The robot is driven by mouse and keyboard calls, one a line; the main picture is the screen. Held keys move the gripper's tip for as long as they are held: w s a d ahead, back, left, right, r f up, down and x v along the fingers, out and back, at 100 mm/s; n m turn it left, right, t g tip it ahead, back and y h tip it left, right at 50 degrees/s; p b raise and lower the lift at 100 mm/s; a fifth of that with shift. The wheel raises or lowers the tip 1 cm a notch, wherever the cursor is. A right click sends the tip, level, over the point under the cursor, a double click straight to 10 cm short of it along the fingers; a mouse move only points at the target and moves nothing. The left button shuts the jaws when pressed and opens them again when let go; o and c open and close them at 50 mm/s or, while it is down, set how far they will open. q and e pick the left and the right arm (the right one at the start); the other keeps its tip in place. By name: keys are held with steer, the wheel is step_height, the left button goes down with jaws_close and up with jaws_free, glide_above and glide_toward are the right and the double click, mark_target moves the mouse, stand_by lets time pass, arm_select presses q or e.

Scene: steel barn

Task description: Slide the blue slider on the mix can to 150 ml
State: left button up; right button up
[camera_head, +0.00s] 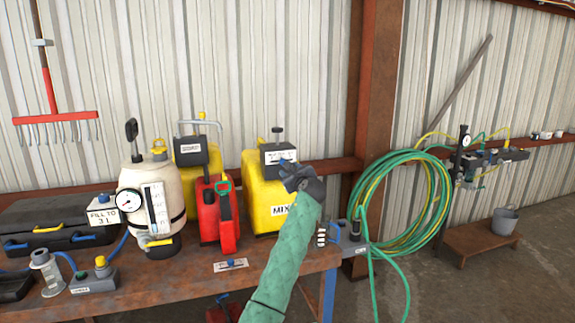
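The yellow mix can (252,205) stands upright on the bench with a white MIX label low on its front. A dark gauge box (270,158) with a white scale label sits at its top; its print is too small to read. A bit of blue, the slider (284,161), shows at the box's lower edge.
A red can (208,215) and a second yellow can (190,150) stand left of the mix can. A cream sprayer tank (150,195) with a gauge is farther left. A green hose coil (405,205) hangs at the right. The rusty bench (185,285) has bare room in front.

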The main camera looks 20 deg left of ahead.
mark_target(282, 162)
arm_select(q)
steer(key=w+a+p, duration=0.1)
steer(key=w, duration=0.1)
steer(key=w+a+m, duration=0.1)
steer(key=w, duration=0.1)
steer(key=w+a+m+p, duration=0.1)
steer(key=shift+w+a+r+p, duration=0.1)
steer(key=shift+w+a+p, duration=0.2)
steer(key=shift+w+a, duration=0.35)
steer(key=shift+w, duration=0.15)
arm_select(e)
step_height(282, 162, down, 6)
steer(key=s+d, duration=0.2)
steer(key=shift+r+t, duration=0.2)
steer(key=shift+t, duration=0.1)
steer(key=shift+d, duration=0.1)
arm_select(q)
steer(key=shift+c, duration=0.5)
